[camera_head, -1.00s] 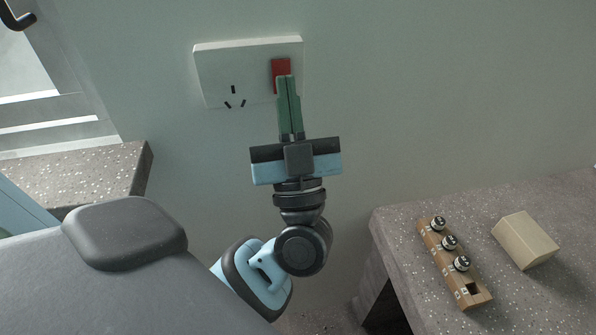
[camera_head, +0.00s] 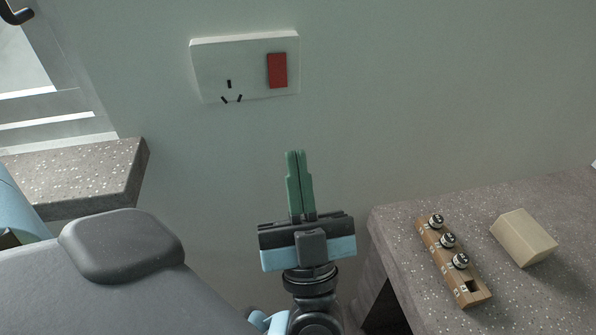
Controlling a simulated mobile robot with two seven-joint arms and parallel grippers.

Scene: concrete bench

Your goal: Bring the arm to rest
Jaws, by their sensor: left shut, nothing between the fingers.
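My left gripper (camera_head: 296,154) has green fingers that are shut with nothing between them. It points up in front of the wall, below a white wall socket plate (camera_head: 215,68). The plate carries a red switch (camera_head: 277,70) on its right side and socket slots on its left. In the picture the fingertips are clearly below the switch, and the switch is in full view. My right gripper is not in the view.
A speckled concrete bench (camera_head: 400,235) at the right holds a wooden rack (camera_head: 452,262) with several small dark-topped vials and a beige block (camera_head: 523,237). Another speckled ledge (camera_head: 95,170) juts out at the left. The wall between them is clear.

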